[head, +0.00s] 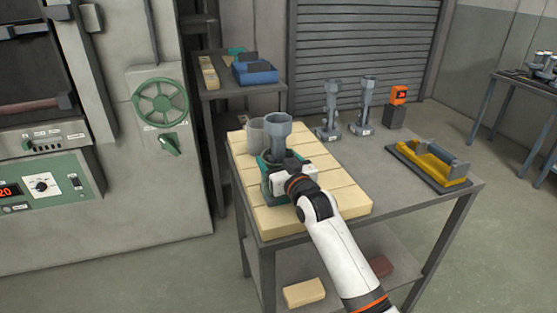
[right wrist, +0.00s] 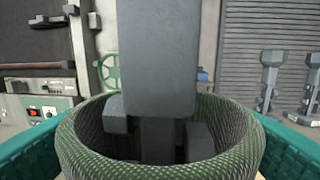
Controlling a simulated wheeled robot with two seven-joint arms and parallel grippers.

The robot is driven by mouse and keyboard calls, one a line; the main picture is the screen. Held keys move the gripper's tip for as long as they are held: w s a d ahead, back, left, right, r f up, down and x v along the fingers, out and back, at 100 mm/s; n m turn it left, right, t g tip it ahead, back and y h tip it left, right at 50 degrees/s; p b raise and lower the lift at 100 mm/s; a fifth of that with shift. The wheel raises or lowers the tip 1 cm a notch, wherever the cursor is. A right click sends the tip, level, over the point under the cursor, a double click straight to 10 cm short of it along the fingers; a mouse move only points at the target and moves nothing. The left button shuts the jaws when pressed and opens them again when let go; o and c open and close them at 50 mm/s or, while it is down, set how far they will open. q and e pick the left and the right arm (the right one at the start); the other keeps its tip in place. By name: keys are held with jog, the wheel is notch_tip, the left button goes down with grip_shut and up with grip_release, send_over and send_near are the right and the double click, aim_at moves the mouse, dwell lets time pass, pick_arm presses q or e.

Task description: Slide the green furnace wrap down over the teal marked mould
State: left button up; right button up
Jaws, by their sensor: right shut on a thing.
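The grey mould (head: 278,128) stands upright on the tan brick top, its flared faceted cup showing above my right gripper. The green wrap (right wrist: 85,150) is a woven ring around the mould's grey body (right wrist: 157,60) in the right wrist view, with a gap between them. My right gripper (head: 283,172) is shut on the wrap at the mould's near side. The wrap's lower edge is hidden, so its height above the bricks cannot be told. My left gripper is out of view.
A grey cylinder (head: 256,134) stands close behind the mould. Two more grey moulds (head: 330,110) (head: 367,105), an orange device (head: 398,95) and a yellow tool on a dark tray (head: 408,166) are on the table. The table's right front is clear.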

dwell(0.5)
jog(key=o, duration=1)
jog(key=shift+s, duration=0.15)
jog(key=v, duration=1.2)
jog(key=shift+b, duration=0.35)
jog(key=shift+f, duration=0.1)
